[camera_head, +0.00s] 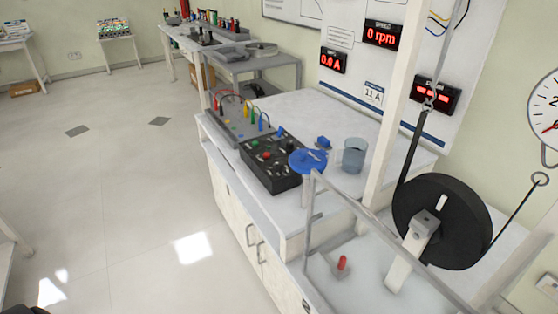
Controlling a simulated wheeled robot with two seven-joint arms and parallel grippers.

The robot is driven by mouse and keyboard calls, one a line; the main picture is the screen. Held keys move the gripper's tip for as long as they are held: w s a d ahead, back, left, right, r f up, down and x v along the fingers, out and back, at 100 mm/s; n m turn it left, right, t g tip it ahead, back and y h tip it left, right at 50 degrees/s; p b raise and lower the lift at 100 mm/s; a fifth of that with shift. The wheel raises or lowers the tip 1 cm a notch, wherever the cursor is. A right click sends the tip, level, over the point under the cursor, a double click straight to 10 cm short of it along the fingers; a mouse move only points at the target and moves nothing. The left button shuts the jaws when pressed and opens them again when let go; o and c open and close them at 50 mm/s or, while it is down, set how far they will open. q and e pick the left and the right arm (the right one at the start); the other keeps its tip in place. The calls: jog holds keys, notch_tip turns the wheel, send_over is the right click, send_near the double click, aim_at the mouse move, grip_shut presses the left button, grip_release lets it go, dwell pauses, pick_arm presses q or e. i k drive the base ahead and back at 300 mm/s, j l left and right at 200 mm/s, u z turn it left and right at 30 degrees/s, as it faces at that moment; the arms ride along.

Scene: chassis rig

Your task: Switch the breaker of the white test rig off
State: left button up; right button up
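The white test rig (393,105) stands at the right, with a white upright, a grey rail and a black wheel (450,220) with a belt. I cannot pick out its breaker for certain. A small red-tipped piece (342,263) stands on the rig's white base near the front; I cannot tell whether it is a switch. A black control box (270,160) with knobs and a red button sits on the white bench top, beside a grey panel (232,128) with coloured leads. Neither of my grippers shows in the head view.
A blue round lid-like piece (308,161) and a grey-blue beaker (353,156) stand near the black box. Wall displays read 0 rpm (383,35) and 0.0 A (333,60). A cabinet (250,215) fronts the bench.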

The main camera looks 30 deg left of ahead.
aim_at(279, 134)
jog(key=i+j+z, duration=0.1)
jog(key=j+z, duration=0.2)
jog(key=j, duration=0.3)
jog(key=j+z, duration=0.35)
jog(key=j, duration=0.25)
jog(key=j+z, duration=0.3)
jog(key=j, duration=0.35)
jog(key=k+j+z, duration=0.1)
jog(key=j+z, duration=0.2)
jog(key=j, duration=0.3)
jog(key=k+j+z, duration=0.15)
jog(key=j+z, duration=0.2)
jog(key=j, duration=0.25)
jog(key=k+j+z, duration=0.3)
jog(key=j, duration=0.25)
jog(key=k+j+z, duration=0.3)
jog(key=j, duration=0.2)
jog(key=k+j+z, duration=0.35)
jog(key=i+j, duration=0.1)
